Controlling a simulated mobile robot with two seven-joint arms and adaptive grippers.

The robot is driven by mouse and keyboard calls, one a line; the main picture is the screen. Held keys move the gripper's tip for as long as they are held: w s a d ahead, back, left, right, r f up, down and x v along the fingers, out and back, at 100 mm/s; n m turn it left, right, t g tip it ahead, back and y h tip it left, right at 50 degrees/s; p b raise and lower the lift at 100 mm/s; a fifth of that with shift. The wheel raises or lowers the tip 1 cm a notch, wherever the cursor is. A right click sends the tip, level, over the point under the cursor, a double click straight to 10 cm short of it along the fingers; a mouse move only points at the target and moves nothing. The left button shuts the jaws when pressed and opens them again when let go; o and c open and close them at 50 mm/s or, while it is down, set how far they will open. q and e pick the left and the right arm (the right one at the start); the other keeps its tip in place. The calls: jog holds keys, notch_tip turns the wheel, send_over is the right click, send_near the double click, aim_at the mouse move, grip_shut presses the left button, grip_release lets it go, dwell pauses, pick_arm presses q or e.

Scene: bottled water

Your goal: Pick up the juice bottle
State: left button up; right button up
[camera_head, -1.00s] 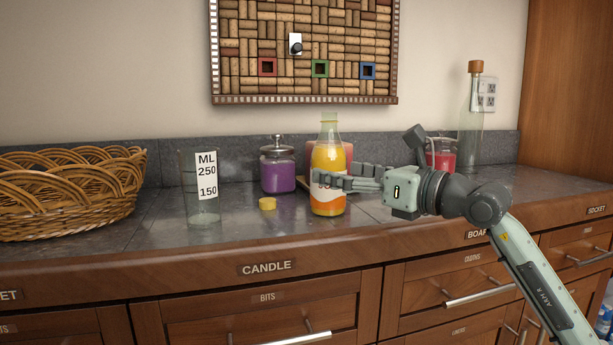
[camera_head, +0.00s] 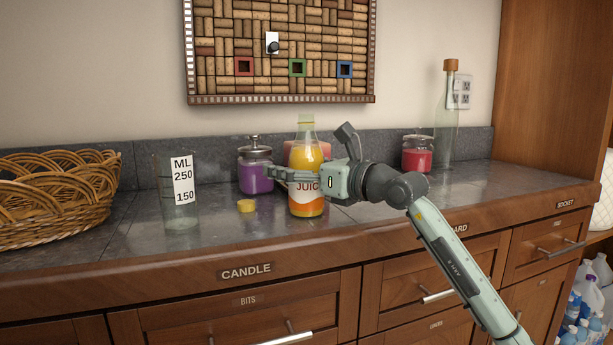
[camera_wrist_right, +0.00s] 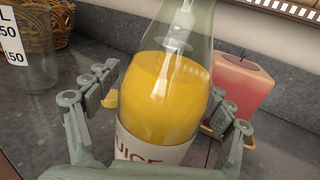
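The juice bottle (camera_head: 306,207) stands upright on the counter, with orange juice, a white label and a clear top. My right gripper (camera_head: 280,173) reaches in from the right at the height of the label's upper edge, its fingers extending past the bottle. In the right wrist view the bottle (camera_wrist_right: 168,95) stands between the two fingers, with small gaps seen on both sides. The gripper is open around it. The bottle's lower part is hidden by the gripper in that view. My left gripper is not in view.
A wicker basket (camera_head: 60,190), red jar (camera_head: 417,155) and corked bottle (camera_head: 447,130) stand further off.

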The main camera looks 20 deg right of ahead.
grip_shut()
dwell(0.3)
dwell(0.3)
